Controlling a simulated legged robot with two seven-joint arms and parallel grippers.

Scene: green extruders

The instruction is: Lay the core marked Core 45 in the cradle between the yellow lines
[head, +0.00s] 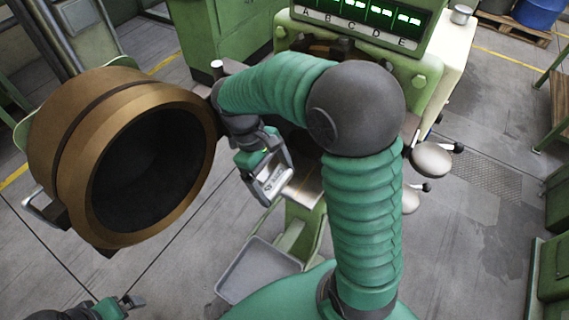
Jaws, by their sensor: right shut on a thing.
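My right gripper (274,190) is in the middle, under the bend of its arm and right of the bronze barrel. It is shut on a small pale piece (271,183) with a dark mark, too small to read; the fingers partly hide it. I cannot confirm that it is Core 45. My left gripper (130,302) is at the bottom left, low and far from the right one; its jaws are too small to judge. I cannot make out a cradle.
A large hollow bronze barrel (200,175) fills the left. A green machine with a lit panel (360,15) stands behind my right arm. A grey tray (255,270) is below the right gripper. Round grey knobs (431,160) stick out to the right. Open floor (460,240) lies right.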

